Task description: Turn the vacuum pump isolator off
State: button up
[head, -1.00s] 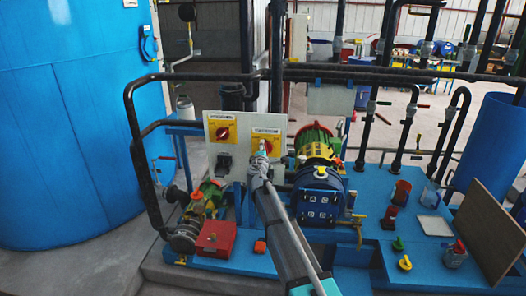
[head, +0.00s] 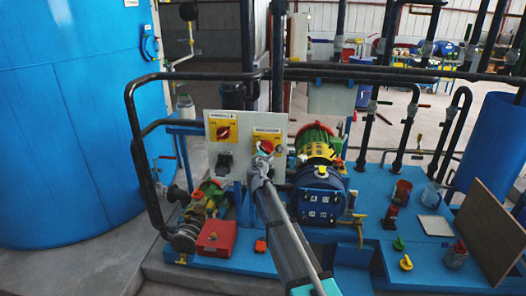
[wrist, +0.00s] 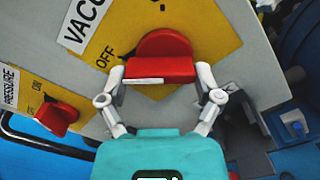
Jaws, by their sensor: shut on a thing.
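The vacuum pump isolator is a red rotary knob (wrist: 160,62) on a yellow plate in the wrist view, under a label beginning "VACU". "OFF" is printed on the plate to the knob's upper left. My gripper (wrist: 161,82) is shut on the knob, one finger at each end of its grip bar, which lies nearly level across the picture. In the head view the knob (head: 266,146) is the right one of two on the grey panel (head: 242,152), and my gripper (head: 261,161) reaches it from below. The fingers are too small there to make out.
A second red knob (wrist: 58,117), labelled "PRESSURE", sits close by on the left; it also shows in the head view (head: 223,133). Black pipe rails (head: 135,120) stand left of the panel. A yellow and blue pump (head: 318,180) stands close on the right.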

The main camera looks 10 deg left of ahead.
jog(key=o, duration=0.9)
jog(key=shift+s, duration=0.15)
jog(key=s, duration=1.1)
jog(key=shift+s+a, duration=0.2)
jog(key=shift+s, duration=0.2)
